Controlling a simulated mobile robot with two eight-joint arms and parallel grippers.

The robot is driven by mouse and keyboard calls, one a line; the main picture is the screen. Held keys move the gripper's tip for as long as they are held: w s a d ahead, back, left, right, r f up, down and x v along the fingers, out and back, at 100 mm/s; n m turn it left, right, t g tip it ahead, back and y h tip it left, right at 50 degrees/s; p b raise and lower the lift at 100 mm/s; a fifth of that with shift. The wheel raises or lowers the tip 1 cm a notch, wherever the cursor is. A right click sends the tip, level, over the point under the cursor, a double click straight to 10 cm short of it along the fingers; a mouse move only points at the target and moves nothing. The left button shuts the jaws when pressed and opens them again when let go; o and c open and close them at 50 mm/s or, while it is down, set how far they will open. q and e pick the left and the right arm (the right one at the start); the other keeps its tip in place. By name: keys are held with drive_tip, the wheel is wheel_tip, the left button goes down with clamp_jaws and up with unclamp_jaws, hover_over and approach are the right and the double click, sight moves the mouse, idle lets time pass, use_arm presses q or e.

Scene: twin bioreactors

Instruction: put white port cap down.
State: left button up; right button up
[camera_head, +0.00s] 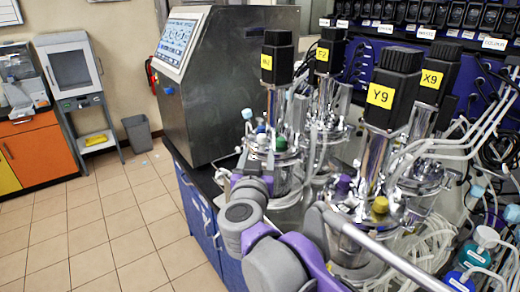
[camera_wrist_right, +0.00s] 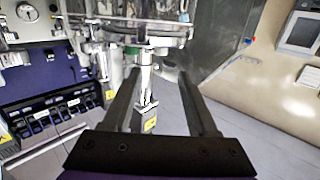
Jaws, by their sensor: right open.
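A small pale cap (camera_head: 247,114), which may be the white port cap, shows at the upper left of the left front bioreactor (camera_head: 275,150) in the head view. A blue cap and a green cap sit near it on the lid. My right arm reaches in from below beside this vessel; its fingertips are hard to make out there. In the right wrist view my right gripper (camera_wrist_right: 157,75) is open, with two dark fingers apart. No cap shows between them. A metal shaft and a motor with a yellow label (camera_wrist_right: 148,124) show behind the gap. My left gripper is not in view.
Tall motors labelled Y9 (camera_head: 380,95) and X9 (camera_head: 431,80) stand over the right vessels, with clear tubing around them. A grey control cabinet (camera_head: 230,80) stands behind at the left. Bottles (camera_head: 480,245) crowd the right edge. The tiled floor (camera_head: 110,230) is open at left.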

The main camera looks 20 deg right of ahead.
drive_tip(key=shift+v, duration=1.5)
drive_tip(key=s+a+f+n+g+y, duration=0.1)
drive_tip(key=s+a+f+n+y, duration=0.15)
drive_tip(key=f, duration=0.35)
drive_tip(key=s+a+f+n+g+y, duration=0.1)
drive_tip(key=s+f+n+y, duration=0.15)
drive_tip(key=f+y, duration=0.2)
drive_tip(key=s+a+f+n+g+y, duration=0.1)
drive_tip(key=s+a+f+n+y, duration=0.15)
drive_tip(key=f, duration=0.45)
drive_tip(key=s+d+f+m+g+h, duration=0.1)
drive_tip(key=s+d+f+g, duration=0.3)
drive_tip(key=s+f, duration=0.3)
drive_tip(key=s+d+f+m+g+h, duration=0.2)
drive_tip(key=s+d+f, duration=0.3)
drive_tip(key=s+f, duration=0.3)
drive_tip(key=shift+s+d+f+g, duration=0.15)
drive_tip(key=shift+d+f+g, duration=0.25)
drive_tip(key=shift+f+g, duration=0.4)
drive_tip(key=shift+r, duration=0.1)
